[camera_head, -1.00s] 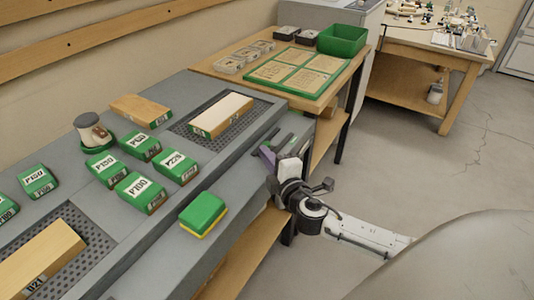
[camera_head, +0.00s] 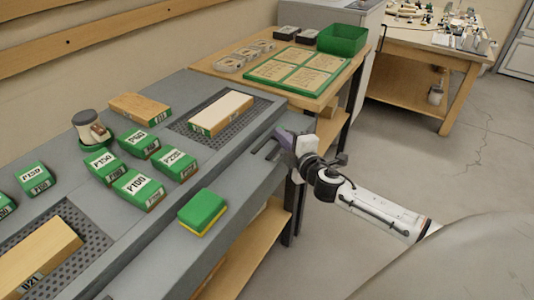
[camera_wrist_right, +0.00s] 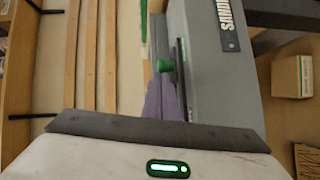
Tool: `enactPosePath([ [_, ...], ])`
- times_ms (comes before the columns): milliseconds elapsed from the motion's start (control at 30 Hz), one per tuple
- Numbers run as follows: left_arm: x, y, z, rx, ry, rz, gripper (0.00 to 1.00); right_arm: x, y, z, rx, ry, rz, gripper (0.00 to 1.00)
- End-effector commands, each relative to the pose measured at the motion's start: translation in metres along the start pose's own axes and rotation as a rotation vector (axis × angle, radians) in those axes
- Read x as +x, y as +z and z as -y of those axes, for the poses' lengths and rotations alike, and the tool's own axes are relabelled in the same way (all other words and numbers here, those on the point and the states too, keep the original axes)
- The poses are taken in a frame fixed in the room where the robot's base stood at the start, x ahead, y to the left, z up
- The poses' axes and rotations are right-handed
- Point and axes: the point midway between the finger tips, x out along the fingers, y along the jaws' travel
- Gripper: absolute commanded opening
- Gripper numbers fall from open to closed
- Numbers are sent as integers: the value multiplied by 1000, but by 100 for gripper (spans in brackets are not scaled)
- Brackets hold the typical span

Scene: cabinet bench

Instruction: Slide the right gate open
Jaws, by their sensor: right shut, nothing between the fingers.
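My right gripper (camera_head: 284,139) is at the far right end of the grey bench (camera_head: 232,178), beside its front edge. Its purple fingers (camera_wrist_right: 158,97) are shut with nothing between them. In the right wrist view a green knob (camera_wrist_right: 165,66) sits just beyond the fingertips, next to a thin dark strip (camera_wrist_right: 181,72) on a grey side face with a lettered plate (camera_wrist_right: 228,22). I cannot tell whether the fingers touch the knob. The right gate is not clearly distinguishable in either view. My left gripper is not in view.
Open floor (camera_head: 410,150) lies to the right.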

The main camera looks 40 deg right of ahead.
Motion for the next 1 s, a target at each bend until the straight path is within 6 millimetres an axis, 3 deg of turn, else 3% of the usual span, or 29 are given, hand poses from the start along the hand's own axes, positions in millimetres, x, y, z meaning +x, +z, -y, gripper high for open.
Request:
enactPosePath([
  [333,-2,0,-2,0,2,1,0,1,4,-6,-2,9,15,0],
  [567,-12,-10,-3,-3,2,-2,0,-15,-30,-6,2,2,-6,0],
  [633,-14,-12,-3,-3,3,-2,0,-25,-43,-3,-1,-1,-13,0],
  [800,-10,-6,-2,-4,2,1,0,-65,-40,1,-3,-3,-14,0],
  [1000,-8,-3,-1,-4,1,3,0,-101,-39,1,-3,-2,-13,0],
])
